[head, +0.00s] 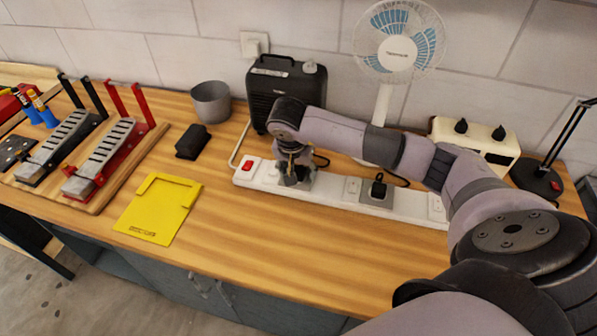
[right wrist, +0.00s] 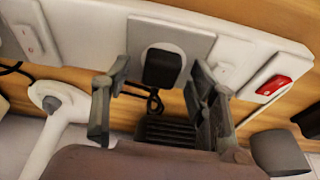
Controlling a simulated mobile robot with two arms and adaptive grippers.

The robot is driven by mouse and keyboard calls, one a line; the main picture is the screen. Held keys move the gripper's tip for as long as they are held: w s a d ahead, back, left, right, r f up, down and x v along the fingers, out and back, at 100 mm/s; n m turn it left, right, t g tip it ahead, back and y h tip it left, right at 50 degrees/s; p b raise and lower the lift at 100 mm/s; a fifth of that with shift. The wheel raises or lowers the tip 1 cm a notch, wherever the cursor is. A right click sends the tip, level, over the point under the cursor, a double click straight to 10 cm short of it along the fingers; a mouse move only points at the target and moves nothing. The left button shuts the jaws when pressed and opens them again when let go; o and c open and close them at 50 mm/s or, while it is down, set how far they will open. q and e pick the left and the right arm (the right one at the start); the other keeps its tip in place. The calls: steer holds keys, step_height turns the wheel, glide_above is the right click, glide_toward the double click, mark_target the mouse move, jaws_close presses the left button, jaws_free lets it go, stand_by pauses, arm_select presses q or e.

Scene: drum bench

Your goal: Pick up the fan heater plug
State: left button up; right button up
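A black plug (right wrist: 162,66) sits in a grey socket plate (right wrist: 196,45) on the white power strip (head: 334,192). Its dark cord runs toward the black vented fan heater (head: 284,88), which stands against the wall behind the strip. My right gripper (head: 294,178) is over the left part of the strip. In the right wrist view my right gripper (right wrist: 159,68) is open, with one finger on each side of the plug and gaps showing. In the head view the gripper mostly hides this plug. A second black plug (head: 378,188) sits farther right. My left gripper is not in view.
A white desk fan (head: 397,52) and a cream box with two black knobs (head: 476,142) stand behind the strip. A grey cup (head: 211,102), black block (head: 193,142) and yellow plate (head: 158,208) lie left. The front right bench is clear below my arm.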

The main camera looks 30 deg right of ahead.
jaws_close()
stand_by(0.5)
steer(key=shift+r, duration=0.1)
step_height(320, 180, up, 11)
steer(key=b, duration=0.3)
step_height(320, 180, up, 9)
glide_above(299, 167)
steer(key=s+a, duration=0.1)
steer(key=shift+p, duration=0.4)
steer(key=shift+s+a+f+b, duration=0.1)
steer(key=shift+f+b, duration=2.6)
steer(key=shift+f, duration=1)
steer(key=shift+a+f+b, duration=0.1)
steer(key=shift+f+b, duration=2.55)
steer(key=shift+f, duration=1)
steer(key=shift+f+b, duration=0.3)
steer(key=shift+f, duration=0.1)
steer(key=shift+f+b, duration=1.15)
steer(key=shift+f, duration=0.35)
steer(key=shift+f, duration=0.1)
